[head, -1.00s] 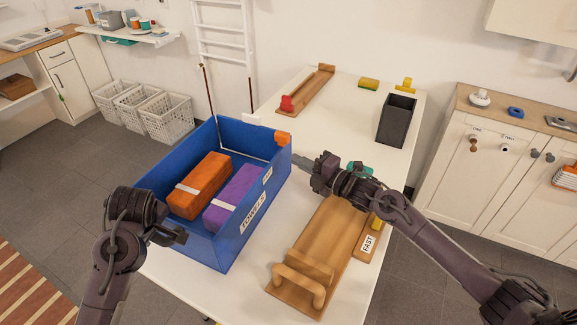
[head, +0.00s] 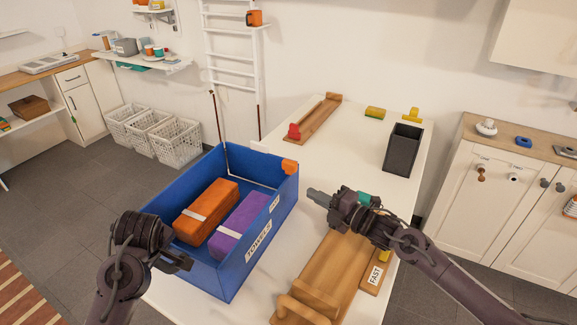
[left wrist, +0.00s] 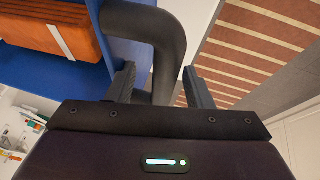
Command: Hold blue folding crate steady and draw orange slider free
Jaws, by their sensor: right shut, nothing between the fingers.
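The blue folding crate (head: 234,281) stands open on the white table, with a "TOWELS" label on its side. The orange slider (head: 289,166) sits on the crate's far right corner. My right gripper (head: 316,196) is shut and empty, a little to the right of and below the slider, apart from it. My left gripper (head: 184,263) is at the crate's near left side. In the left wrist view, its fingers (left wrist: 160,82) stand apart with a dark curved bar (left wrist: 167,40) between them; whether they clamp it is unclear.
An orange bundle (head: 212,203) and a purple bundle (head: 243,222) lie in the crate. A wooden board (head: 336,272) with a handle lies under my right arm. A black bin (head: 402,150) and a wooden rail with a red block (head: 294,131) stand farther back.

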